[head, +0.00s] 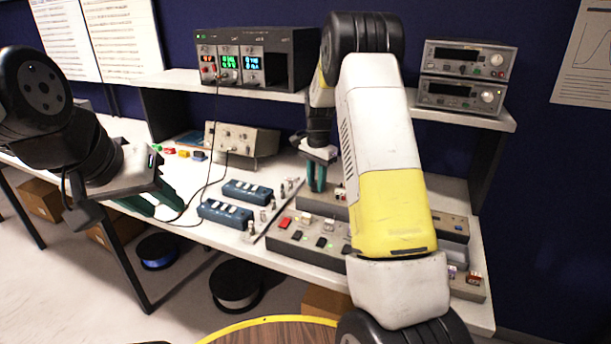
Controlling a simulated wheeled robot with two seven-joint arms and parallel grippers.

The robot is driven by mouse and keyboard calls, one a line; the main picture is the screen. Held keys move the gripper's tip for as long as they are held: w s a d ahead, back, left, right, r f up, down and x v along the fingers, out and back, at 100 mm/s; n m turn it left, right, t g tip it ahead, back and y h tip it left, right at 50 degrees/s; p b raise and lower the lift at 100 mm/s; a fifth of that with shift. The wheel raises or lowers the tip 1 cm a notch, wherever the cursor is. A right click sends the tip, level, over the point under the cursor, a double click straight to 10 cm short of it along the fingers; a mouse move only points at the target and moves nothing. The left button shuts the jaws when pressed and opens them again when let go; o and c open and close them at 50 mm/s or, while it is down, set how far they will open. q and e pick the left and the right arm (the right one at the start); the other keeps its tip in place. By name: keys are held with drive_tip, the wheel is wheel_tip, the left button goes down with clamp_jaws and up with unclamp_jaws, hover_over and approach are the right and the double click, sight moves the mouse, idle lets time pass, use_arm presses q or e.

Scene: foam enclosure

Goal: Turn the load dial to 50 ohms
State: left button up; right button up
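I cannot make out a dial marked as the load dial or any ohm marking. Grey control boxes stand on the right part of the bench; the rear one (322,205) is partly hidden by my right arm. My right gripper (317,178) points down with its green fingertips at this rear box. Whether it touches or grips a knob there is hidden. My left gripper (153,200) is at the bench's front edge on the left, its green fingers apart and nothing between them.
The front grey box (310,240) has a red button and several switches. Two blue boxes (226,212) lie to its left. A beige instrument (242,140) stands behind them. The shelf holds a power supply rack (275,52) and two stacked instruments (462,75). A thin cable hangs across the bench.

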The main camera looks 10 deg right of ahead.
clamp_jaws()
drive_tip(key=n, duration=0.3)
drive_tip(key=shift+n, duration=0.4)
drive_tip(key=n, duration=0.3)
drive_tip(key=shift+w+n, duration=0.1)
drive_tip(key=shift+n, duration=0.3)
drive_tip(key=n, duration=0.5)
drive_tip(key=shift+a+n, duration=0.1)
drive_tip(key=shift+n, duration=2.4)
